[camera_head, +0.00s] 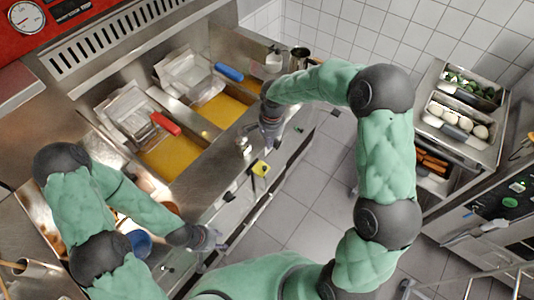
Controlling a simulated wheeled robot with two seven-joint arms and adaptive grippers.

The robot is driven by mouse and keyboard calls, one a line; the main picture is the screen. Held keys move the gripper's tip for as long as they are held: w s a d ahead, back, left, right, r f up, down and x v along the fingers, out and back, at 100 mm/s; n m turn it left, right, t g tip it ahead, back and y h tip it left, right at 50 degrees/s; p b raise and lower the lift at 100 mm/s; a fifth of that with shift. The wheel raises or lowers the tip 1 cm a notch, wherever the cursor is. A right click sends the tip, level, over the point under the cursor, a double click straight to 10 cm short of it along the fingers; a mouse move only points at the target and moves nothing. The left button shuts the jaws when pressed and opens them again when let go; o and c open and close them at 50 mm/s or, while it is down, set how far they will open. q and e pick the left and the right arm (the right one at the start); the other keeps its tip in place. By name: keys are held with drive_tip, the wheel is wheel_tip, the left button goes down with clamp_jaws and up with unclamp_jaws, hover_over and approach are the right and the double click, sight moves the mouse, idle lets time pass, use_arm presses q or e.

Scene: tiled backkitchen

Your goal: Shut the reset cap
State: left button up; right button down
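A small yellow plate with a dark spot (261,169) is on the front panel of the fryer (215,165); I cannot tell for sure whether it belongs to the reset cap or whether any cap there is open. A small silver knob-like part (243,146) is up and to the left of it. My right gripper (269,142) is just above the yellow plate in the picture, near the fryer's front edge; its fingers are too small to read. My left gripper (214,239) is lower left, by the front edge, also unclear. I see no object held in either.
Two fryer baskets, one with a red handle (166,124) and one with a blue handle (229,72), sit by yellow oil (172,157). A steel counter with food trays (458,118) stands at right. Tiled floor (308,212) lies free between.

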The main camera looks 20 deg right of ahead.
sight(266, 168)
drive_tip(key=f, duration=0.9)
drive_tip(key=a+f, duration=0.1)
drive_tip(key=f, duration=0.4)
drive_tip(key=shift+s, duration=0.15)
drive_tip(key=shift+s+d+f+t+b, duration=0.2)
drive_tip(key=shift+t+b, duration=0.1)
drive_tip(key=shift+b, duration=0.25)
